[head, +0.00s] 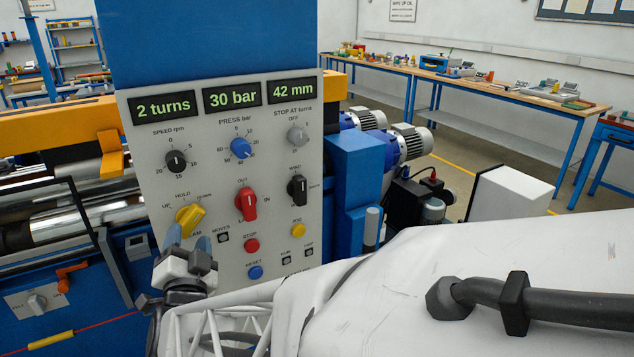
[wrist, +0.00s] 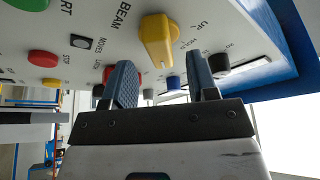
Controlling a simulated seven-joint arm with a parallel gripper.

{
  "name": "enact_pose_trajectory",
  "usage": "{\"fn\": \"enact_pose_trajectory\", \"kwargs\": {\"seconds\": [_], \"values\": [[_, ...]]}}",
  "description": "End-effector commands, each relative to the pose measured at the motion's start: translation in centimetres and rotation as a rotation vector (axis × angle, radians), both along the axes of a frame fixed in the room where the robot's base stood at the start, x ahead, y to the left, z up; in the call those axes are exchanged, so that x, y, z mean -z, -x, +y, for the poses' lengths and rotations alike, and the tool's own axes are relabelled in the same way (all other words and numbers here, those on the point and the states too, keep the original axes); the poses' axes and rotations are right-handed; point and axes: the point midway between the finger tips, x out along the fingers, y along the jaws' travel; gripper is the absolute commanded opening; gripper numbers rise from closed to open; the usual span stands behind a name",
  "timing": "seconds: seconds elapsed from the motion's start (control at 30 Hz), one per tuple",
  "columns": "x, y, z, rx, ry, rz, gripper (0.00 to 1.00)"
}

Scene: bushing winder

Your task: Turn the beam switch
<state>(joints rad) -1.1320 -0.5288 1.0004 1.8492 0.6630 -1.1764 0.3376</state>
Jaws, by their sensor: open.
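The beam switch (head: 190,217) is a yellow knob at the lower left of the grey control panel, with UP, HOLD and a third label around it. In the head view its handle slants, with its upper end to the right. In the wrist view the yellow switch (wrist: 157,42) is at upper centre, beside the word BEAM. My gripper (head: 189,243) is just below the switch in the head view. Its two blue fingers are apart and empty. In the wrist view the gripper (wrist: 160,70) has the switch in line with the gap between its fingertips. Whether they touch it, I cannot tell.
Close by on the panel are a red knob (head: 246,204), a red stop button (head: 251,246), a blue reset button (head: 254,272) and a black speed knob (head: 175,161). An orange lever (head: 70,274) is at lower left. Workbenches stand far behind.

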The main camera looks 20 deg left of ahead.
Motion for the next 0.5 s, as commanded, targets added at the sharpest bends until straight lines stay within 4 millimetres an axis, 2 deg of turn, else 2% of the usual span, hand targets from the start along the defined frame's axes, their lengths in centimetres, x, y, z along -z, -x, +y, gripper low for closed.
{"fn": "enact_pose_trajectory", "kwargs": {"seconds": [0.2, 0.5], "values": [[-0.6, -2.0, 1.0, 0.001, 0.000, 0.001, 0.53], [-0.9, -2.8, 1.5, 0.000, -0.001, 0.000, 0.53]]}}
